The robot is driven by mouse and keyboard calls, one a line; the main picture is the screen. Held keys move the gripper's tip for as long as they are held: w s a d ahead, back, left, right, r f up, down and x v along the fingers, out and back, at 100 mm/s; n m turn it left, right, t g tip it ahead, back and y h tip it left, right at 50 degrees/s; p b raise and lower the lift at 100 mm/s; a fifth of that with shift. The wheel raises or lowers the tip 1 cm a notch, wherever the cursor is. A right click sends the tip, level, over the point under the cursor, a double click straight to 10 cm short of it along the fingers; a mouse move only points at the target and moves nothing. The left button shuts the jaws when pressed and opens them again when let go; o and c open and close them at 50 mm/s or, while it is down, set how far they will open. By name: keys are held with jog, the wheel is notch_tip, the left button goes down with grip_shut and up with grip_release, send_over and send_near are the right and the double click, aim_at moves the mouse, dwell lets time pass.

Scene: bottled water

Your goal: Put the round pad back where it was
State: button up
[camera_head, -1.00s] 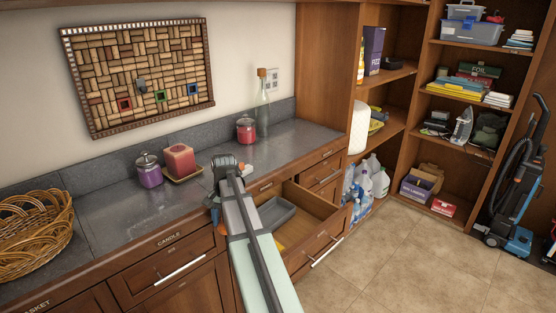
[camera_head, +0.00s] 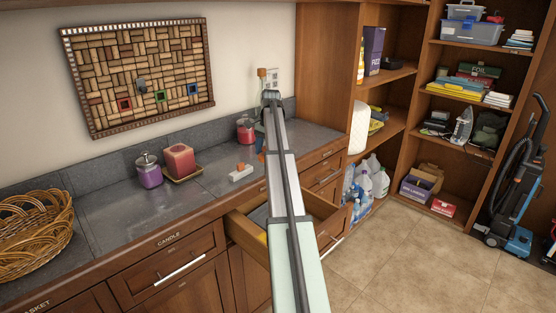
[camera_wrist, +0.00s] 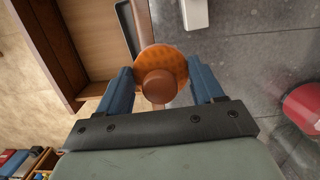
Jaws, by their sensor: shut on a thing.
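The round pad is an orange disc (camera_wrist: 172,58) with a brown round knob on top. In the wrist view, it sits between the two blue fingers of my gripper (camera_wrist: 163,85), which is shut on it. In the head view, my gripper (camera_head: 261,147) is partly hidden behind my arm. A bit of the orange pad (camera_head: 262,158) shows below a blue finger, above the counter near its front edge. The open drawer (camera_head: 247,237) is below and in front; it also shows at the left of the wrist view (camera_wrist: 95,40).
A white block (camera_head: 240,173) with an orange part lies on the counter (camera_head: 215,182). A red jar (camera_head: 246,131) and a glass bottle (camera_head: 262,90) stand behind. A purple jar (camera_head: 149,172), red candle (camera_head: 180,160) and wicker basket (camera_head: 35,235) are left. The drawer holds a grey tray (camera_wrist: 130,25).

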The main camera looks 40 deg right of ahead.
jog(key=w+d+r, duration=0.2)
jog(key=w+d, duration=0.1)
jog(key=d, duration=0.3)
jog(key=w+d+r, duration=0.2)
jog(key=d, duration=0.3)
jog(key=shift+d+f, duration=0.15)
jog(key=shift+f, duration=4.7)
jog(key=shift+f, duration=0.1)
jog(key=o, duration=1)
notch_tip(320, 180, up, 12)
jog(key=d, duration=0.1)
jog(key=shift+d, duration=0.4)
